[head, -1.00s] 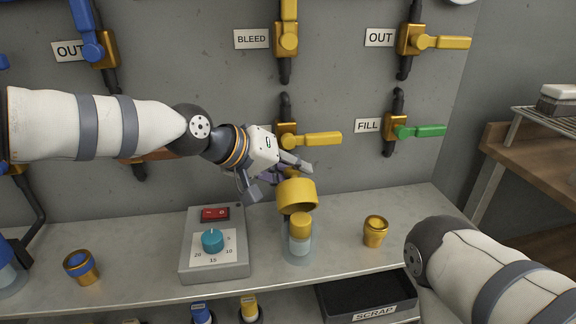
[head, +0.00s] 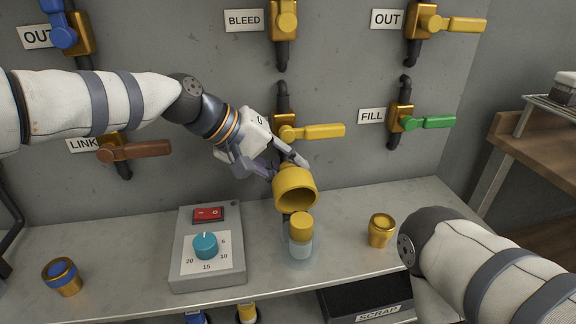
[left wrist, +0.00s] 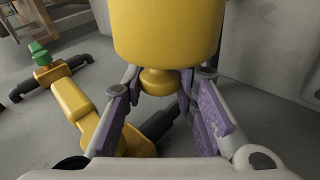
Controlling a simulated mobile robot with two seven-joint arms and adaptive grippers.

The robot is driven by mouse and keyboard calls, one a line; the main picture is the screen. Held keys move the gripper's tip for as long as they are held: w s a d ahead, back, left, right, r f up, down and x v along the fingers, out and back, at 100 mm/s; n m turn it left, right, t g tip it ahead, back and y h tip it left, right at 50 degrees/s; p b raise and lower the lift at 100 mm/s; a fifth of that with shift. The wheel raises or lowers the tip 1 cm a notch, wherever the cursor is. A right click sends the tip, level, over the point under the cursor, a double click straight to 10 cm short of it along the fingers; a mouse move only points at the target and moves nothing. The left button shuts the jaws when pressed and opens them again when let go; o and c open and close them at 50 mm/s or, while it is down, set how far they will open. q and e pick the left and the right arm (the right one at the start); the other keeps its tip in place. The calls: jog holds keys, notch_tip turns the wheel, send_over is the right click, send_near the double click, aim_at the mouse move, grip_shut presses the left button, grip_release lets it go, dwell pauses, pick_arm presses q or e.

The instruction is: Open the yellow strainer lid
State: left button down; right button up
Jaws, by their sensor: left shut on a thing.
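The yellow strainer lid (head: 295,190) is a cup-shaped cap, off its strainer and tilted, its open end turned toward the head camera. My left gripper (head: 285,163) is shut on the lid's knob from behind and above. In the left wrist view the lid (left wrist: 168,35) fills the top and its knob (left wrist: 159,83) sits between the fingers (left wrist: 160,92). The clear strainer body (head: 300,253) stands on the shelf just below the lid, with a yellow-topped cartridge (head: 301,227) in it. My right arm shows at right, but its gripper is out of view.
A grey control box (head: 207,268) with a red switch and blue dial stands left of the strainer. A gold-and-yellow cup (head: 381,230) stands to its right. A yellow valve handle (head: 322,131) is close behind my left gripper. The black scrap bin (head: 365,300) is at the front.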

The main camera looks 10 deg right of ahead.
pick_arm(q)
jog(key=c, duration=1.3)
grip_release()
jog(key=v, duration=1.2)
